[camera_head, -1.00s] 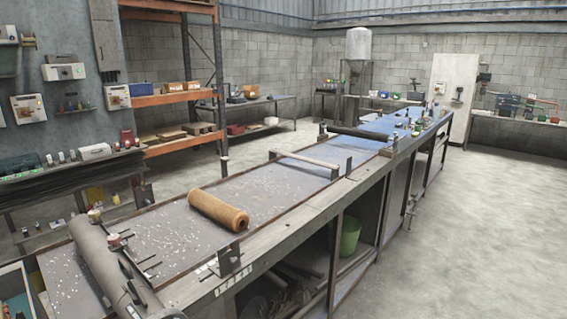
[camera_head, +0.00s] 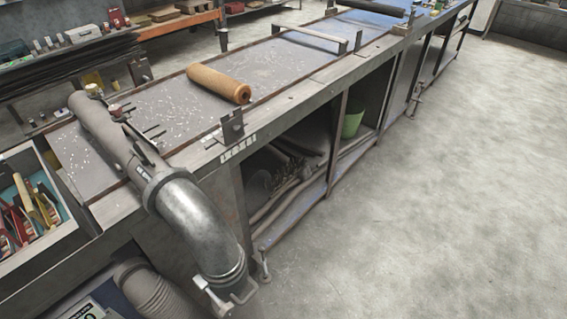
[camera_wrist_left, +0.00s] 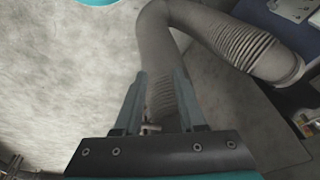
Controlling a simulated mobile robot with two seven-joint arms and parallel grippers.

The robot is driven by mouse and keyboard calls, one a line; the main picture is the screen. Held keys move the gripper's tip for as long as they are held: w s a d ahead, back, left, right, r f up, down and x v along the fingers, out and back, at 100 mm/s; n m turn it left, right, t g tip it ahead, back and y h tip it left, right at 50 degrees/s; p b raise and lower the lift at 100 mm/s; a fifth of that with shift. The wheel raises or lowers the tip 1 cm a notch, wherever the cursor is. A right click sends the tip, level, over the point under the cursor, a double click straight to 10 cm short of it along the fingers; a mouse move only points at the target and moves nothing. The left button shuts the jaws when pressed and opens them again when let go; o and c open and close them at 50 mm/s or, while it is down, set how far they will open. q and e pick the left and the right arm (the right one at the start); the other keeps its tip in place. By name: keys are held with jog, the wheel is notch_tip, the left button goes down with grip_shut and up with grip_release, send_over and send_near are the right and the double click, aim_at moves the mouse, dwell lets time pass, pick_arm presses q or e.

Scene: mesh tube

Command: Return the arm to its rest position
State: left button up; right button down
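My left gripper (camera_wrist_left: 160,76) shows in the left wrist view with its two fingers apart. A grey ribbed hose (camera_wrist_left: 235,45) shows beyond the fingers, and part of it is seen through the gap between them. I see no grip on it. A small metal piece (camera_wrist_left: 151,127) shows low between the fingers; I cannot tell what it belongs to. Neither arm nor gripper is in the head view. My right gripper is in no view.
The long workbench (camera_head: 290,80) carries a tan roll (camera_head: 218,83) and a dark pipe (camera_head: 110,135). A metal elbow (camera_head: 195,215) hangs over its near end. A tool drawer (camera_head: 42,240) is at left. The floor (camera_head: 440,200) at right is clear.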

pick_arm(q)
jog(key=s+f+g+b, duration=0.1)
jog(key=s+f+b, duration=0.15)
jog(key=f, duration=0.65)
jog(key=s+f+b, duration=0.1)
jog(key=s+f, duration=0.3)
jog(key=f, duration=0.5)
jog(key=s+a+f+b, duration=0.3)
jog(key=s+f, duration=0.8)
jog(key=shift+s+f+g+b, duration=0.2)
jog(key=shift+g+b, duration=0.1)
jog(key=shift+g, duration=0.1)
